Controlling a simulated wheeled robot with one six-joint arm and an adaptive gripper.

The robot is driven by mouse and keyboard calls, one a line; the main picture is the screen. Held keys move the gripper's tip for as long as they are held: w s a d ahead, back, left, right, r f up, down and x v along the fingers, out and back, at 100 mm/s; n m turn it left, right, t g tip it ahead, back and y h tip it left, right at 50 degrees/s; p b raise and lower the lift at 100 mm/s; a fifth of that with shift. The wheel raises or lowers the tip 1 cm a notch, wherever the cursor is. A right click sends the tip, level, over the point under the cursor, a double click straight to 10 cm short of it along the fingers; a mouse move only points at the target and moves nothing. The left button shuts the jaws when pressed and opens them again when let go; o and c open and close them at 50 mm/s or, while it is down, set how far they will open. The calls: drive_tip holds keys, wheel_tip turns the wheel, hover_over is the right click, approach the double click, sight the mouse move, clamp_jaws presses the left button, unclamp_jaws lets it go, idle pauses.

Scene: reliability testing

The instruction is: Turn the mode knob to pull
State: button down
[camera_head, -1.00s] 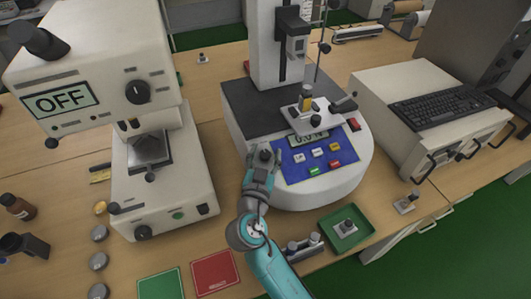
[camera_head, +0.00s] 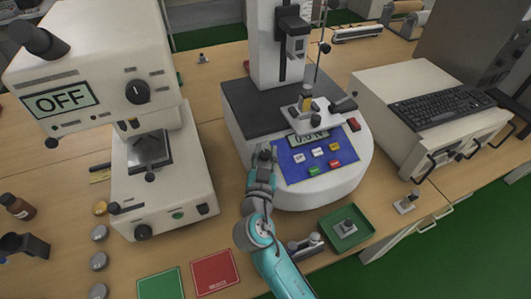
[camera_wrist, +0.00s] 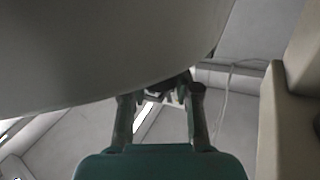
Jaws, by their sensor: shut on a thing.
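The white tester (camera_head: 235,115) has a rounded front with a blue panel (camera_head: 290,172), coloured buttons and a small display. The dark mode knob sits at the panel's left edge, mostly hidden by my gripper (camera_head: 264,154). My gripper is shut on the knob, its fingers on either side of it. In the wrist view my gripper (camera_wrist: 162,100) has its fingers apart around a small dark part under the pale curved body (camera_wrist: 90,50) of the tester. The mode markings and the knob's pointer are too hidden to read.
A white instrument (camera_head: 165,195) with an "OFF" display stands at left. A green tray (camera_head: 365,238) with a small fixture is to the right of my arm. Red (camera_head: 214,272) and green (camera_head: 160,284) mats lie in front. A keyboard (camera_head: 440,105) rests on a case at right.

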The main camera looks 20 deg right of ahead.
drive_tip(key=shift+n+t+y, duration=1)
drive_tip(key=shift+n+y, duration=1.1)
drive_tip(key=shift+y, duration=0.4)
drive_tip(key=shift+n+t+y, duration=0.3)
drive_tip(key=shift+n+y, duration=0.8)
drive_tip(key=shift+y, duration=0.2)
drive_tip(key=c, duration=0.8)
unclamp_jaws()
drive_tip(key=shift+s+a+f, duration=0.1)
drive_tip(key=shift+s, duration=1.8)
drive_tip(key=shift+s+a+f, duration=0.1)
drive_tip(key=shift+s, duration=1.75)
